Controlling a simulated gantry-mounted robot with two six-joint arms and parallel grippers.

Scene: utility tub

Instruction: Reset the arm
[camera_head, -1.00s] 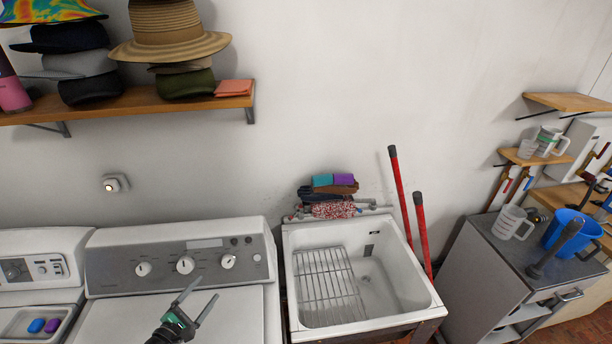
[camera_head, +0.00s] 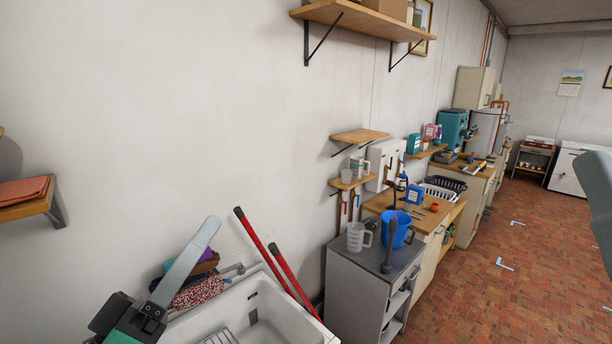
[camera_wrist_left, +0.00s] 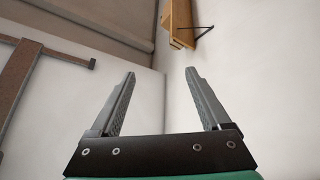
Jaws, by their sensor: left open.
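My left gripper (camera_head: 183,262) is at the lower left of the head view, in front of the wall and close to the camera. One long grey finger points up and right; the other is hard to make out. In the left wrist view, my left gripper (camera_wrist_left: 160,73) has its two grey fingers spread wide apart, with nothing between them. White wall and a corner show beyond the fingertips. A grey shape cut off at the right edge of the head view cannot be told for sure.
The white utility tub (camera_head: 310,330) is below and right of the left gripper, with red handles (camera_head: 262,250) beside it. A grey cabinet (camera_head: 350,290) carries a measuring jug (camera_head: 356,238) and a blue bucket (camera_head: 396,230). Brick floor (camera_head: 520,300) is open at right.

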